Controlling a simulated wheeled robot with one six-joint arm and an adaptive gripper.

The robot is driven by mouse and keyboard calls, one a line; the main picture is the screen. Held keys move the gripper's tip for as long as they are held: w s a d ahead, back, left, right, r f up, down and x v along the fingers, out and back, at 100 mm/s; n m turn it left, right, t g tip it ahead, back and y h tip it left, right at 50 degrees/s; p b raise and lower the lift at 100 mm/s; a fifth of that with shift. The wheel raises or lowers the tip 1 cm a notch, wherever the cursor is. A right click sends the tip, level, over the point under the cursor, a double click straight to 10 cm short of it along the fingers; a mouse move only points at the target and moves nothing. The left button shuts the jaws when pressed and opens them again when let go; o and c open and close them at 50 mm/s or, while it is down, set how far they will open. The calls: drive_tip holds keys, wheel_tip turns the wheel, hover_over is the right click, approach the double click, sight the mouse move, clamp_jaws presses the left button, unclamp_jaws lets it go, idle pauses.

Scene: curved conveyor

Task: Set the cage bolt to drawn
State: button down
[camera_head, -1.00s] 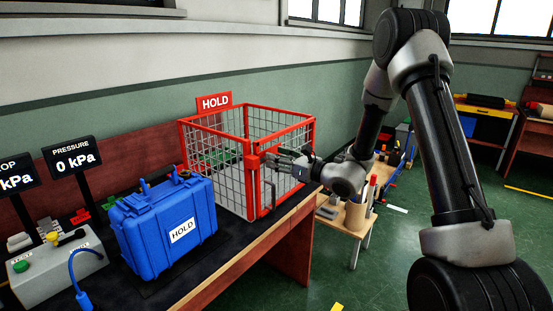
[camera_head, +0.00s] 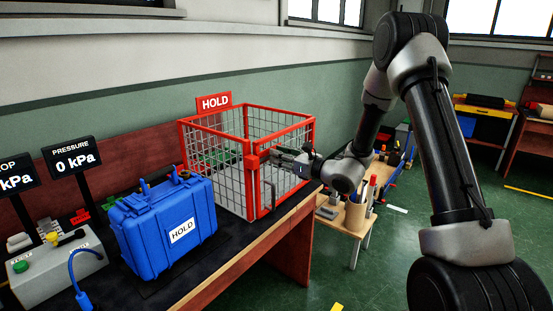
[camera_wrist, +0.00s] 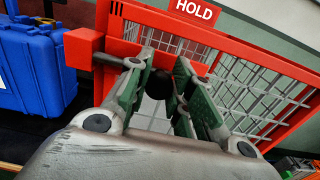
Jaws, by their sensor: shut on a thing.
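The red wire-mesh cage (camera_head: 283,111) stands on the bench with a red HOLD sign (camera_head: 215,103) behind it. A red block (camera_head: 251,161) sits at its near upper corner and also shows in the wrist view (camera_wrist: 83,48). In the wrist view the cage bolt, a dark rod (camera_wrist: 110,61) with a black knob (camera_wrist: 160,84), runs from this block. My gripper (camera_wrist: 165,72) is shut on the knob, one finger on each side. In the head view my gripper (camera_head: 276,158) is just right of the block. The bolt is hard to make out there.
A blue case (camera_head: 150,235) labelled HOLD stands left of the cage. A grey control box (camera_head: 55,270) and pressure displays (camera_head: 73,157) are further left. A small wooden table (camera_head: 357,214) with a holder and tools stands right of the bench. A grey cage handle (camera_head: 272,194) hangs below my gripper.

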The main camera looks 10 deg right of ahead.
drive_tip(key=shift+w+d, duration=0.6)
drive_tip(key=shift+d, duration=0.1)
drive_tip(key=c, duration=1.2)
unclamp_jaws()
drive_tip(key=shift+d, duration=0.1)
drive_tip(key=shift+c, duration=0.2)
drive_tip(key=v, duration=1.2)
